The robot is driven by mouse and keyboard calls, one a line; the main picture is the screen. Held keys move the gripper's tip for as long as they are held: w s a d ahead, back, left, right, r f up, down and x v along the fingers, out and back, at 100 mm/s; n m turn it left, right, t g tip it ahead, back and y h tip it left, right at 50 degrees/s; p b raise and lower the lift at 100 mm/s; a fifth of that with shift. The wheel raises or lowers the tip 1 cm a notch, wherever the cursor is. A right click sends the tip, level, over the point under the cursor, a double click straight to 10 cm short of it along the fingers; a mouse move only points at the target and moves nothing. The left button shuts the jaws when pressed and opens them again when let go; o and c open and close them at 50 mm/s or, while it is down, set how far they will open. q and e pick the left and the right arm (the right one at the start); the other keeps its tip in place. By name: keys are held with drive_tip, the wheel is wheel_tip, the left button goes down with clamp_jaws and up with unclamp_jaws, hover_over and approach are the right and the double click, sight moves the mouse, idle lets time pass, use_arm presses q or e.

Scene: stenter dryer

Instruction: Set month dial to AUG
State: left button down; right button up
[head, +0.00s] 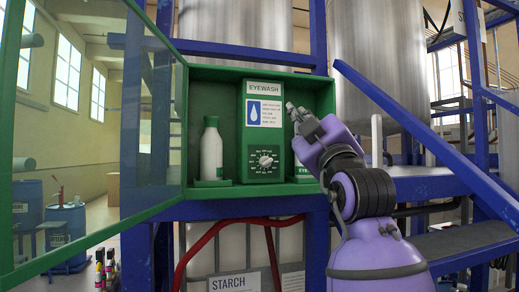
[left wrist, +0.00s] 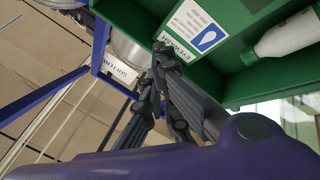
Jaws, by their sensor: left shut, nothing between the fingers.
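The month dial (head: 264,160) is a small dark knob with a pale centre, ringed by tiny marks. It sits low on the dark green front of the EYEWASH unit (head: 257,133) in an open green cabinet. The marks are too small to read, so I cannot tell its month. My left gripper (head: 292,108) is shut and empty, above and to the right of the dial and apart from it. In the left wrist view its fingers (left wrist: 163,52) are together near the EYEWASH label (left wrist: 197,27); the dial is not visible there.
A white bottle (head: 211,150) stands left of the unit; another, partly hidden bottle (head: 301,152) is on the right behind my arm. The glass door (head: 90,140) hangs open to the left. A blue rail (head: 420,125) slopes at the right.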

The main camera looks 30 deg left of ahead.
sight(266, 162)
use_arm(q)
drive_tip(key=s+a+f+g+y, duration=0.1)
drive_tip(key=s+a+f+g, duration=0.2)
drive_tip(key=a+f+g, duration=0.35)
drive_tip(key=r+p+x, duration=0.1)
drive_tip(key=p+x, duration=0.2)
drive_tip(key=x, duration=0.6)
drive_tip(key=f, duration=0.1)
drive_tip(key=w+f, duration=0.1)
drive_tip(key=f, duration=0.1)
drive_tip(key=w+d+f, duration=0.1)
drive_tip(key=shift+w+f, duration=0.1)
drive_tip(key=shift+f, duration=0.05)
use_arm(e)
drive_tip(key=shift+w+a+r, duration=0.25)
drive_tip(key=shift+r, duration=0.3)
drive_tip(key=shift+w+a+r, duration=0.2)
drive_tip(key=shift+r, duration=0.3)
drive_tip(key=shift+w+r, duration=0.1)
drive_tip(key=shift+w, duration=0.05)
